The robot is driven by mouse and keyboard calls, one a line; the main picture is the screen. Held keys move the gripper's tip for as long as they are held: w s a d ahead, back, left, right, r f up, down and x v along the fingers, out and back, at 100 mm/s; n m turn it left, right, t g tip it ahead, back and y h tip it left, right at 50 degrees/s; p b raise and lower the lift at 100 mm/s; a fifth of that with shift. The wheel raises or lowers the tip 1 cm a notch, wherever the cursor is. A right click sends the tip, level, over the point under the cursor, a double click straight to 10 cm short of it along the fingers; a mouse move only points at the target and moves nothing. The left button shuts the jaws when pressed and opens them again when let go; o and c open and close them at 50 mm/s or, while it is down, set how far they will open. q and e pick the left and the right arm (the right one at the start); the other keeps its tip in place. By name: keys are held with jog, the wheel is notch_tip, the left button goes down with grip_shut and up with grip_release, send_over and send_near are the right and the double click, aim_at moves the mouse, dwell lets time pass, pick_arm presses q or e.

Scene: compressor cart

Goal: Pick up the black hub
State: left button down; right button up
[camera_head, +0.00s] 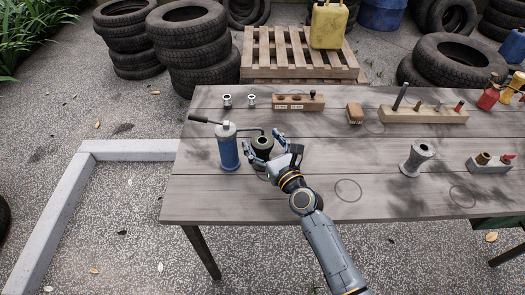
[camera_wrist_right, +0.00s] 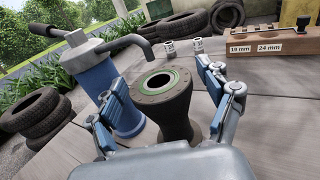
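The black hub (camera_wrist_right: 163,108) stands upright on the table, dark and flared at the top, with a green-edged opening. In the head view the hub (camera_head: 263,145) is partly hidden by my right gripper (camera_head: 266,152). My right gripper also shows in the wrist view (camera_wrist_right: 168,112), its blue-padded fingers spread on either side of the hub. A gap shows between the right-hand finger and the hub; contact on the left cannot be told. My left gripper is not in view.
A blue pump (camera_head: 228,150) with a spout stands close left of the hub. Sockets (camera_head: 252,100), a labelled wooden block (camera_head: 290,102), a tool rack (camera_head: 425,115) and a grey hub (camera_head: 417,158) are on the table (camera_head: 310,205). The front middle is bare.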

jog(key=c, duration=1.1)
jog(key=shift+c, duration=0.5)
jog(key=shift+r, duration=0.15)
